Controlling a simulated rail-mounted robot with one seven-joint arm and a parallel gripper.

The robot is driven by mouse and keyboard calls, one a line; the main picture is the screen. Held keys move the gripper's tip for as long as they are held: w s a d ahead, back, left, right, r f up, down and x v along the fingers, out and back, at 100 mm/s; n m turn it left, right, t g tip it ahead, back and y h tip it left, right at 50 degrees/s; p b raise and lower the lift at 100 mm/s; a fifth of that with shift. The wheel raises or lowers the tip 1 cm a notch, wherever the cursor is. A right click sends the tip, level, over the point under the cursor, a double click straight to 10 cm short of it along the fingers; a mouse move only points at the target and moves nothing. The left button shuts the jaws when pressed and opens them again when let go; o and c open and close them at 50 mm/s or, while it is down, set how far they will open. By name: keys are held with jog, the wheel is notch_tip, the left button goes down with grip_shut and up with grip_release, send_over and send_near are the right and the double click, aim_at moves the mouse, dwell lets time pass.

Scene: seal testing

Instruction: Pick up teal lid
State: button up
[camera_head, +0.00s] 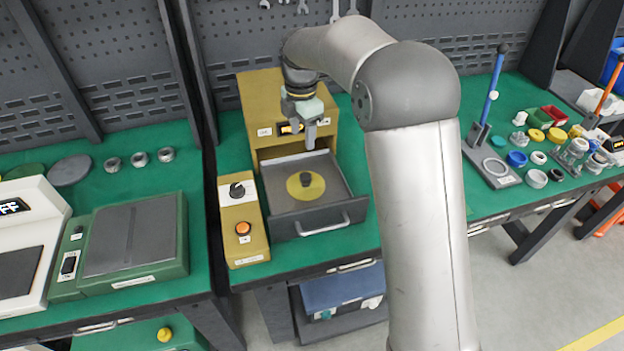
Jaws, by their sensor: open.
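My gripper (311,148) is open and points down over the pulled-out drawer (290,220) of a yellow box (262,92), far left of these pieces. A yellow disc (311,190) with a dark knob (305,179) lies in the drawer below my gripper, apart from it. Nothing shows between the fingers.
Several yellow, white and red pieces crowd the right bench near a blue-handled stand (488,100). A yellow control box (241,222) stands left of the drawer. A green-and-grey device (135,245) and three metal rings (139,159) are on the left bench. My arm hides the middle.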

jog(key=p, duration=0.2)
send_over(305, 175)
jog(key=f, duration=1)
jog(key=shift+s+a+f, duration=0.2)
jog(key=shift+f, duration=0.05)
jog(key=shift+w+d+f+p, duration=0.1)
jog(key=shift+f+p, duration=0.3)
jog(key=shift+f, duration=1)
jog(key=shift+d+f+p, duration=0.1)
jog(key=shift+f+p, duration=0.3)
jog(key=shift+f, duration=0.95)
grip_shut()
